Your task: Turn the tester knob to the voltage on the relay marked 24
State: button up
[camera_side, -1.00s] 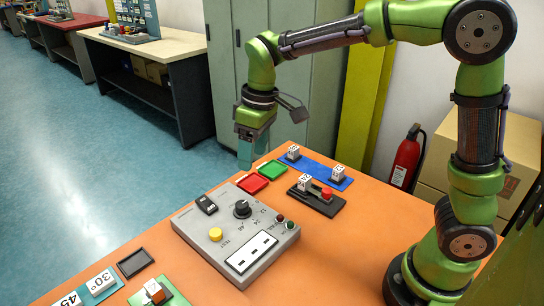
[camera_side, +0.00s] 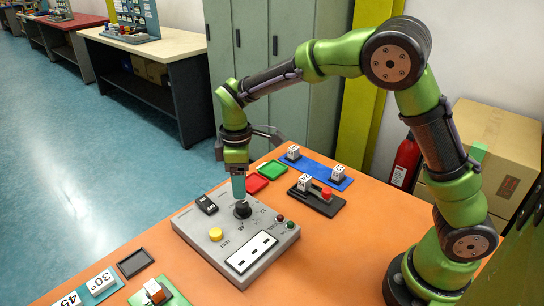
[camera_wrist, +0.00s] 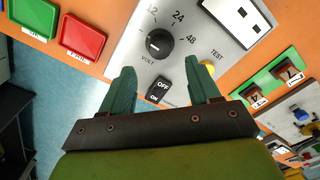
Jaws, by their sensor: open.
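The tester (camera_side: 190,225) is a grey panel on the orange bench. Its black round knob (camera_side: 243,209) also shows in the wrist view (camera_wrist: 159,43), with a dial marked 12, 24 and 48. A white pointer mark shows on the knob; I cannot tell its exact setting. My gripper (camera_side: 239,190) points down just above the knob. In the wrist view its green fingers (camera_wrist: 160,68) are apart, with nothing between them. One white relay (camera_side: 304,182) stands on a black base with a red button. Two more, the far relay (camera_side: 293,151) and near relay (camera_side: 337,172), stand on a blue strip. Their markings are unreadable.
A black tray (camera_side: 135,263) lies at left. The bench's right front is clear.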

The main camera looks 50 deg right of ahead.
aim_at(242, 204)
notch_tip(242, 204, down, 7)
jog(key=shift+r, duration=0.15)
jog(key=c, duration=1)
jog(key=shift+c, duration=0.2)
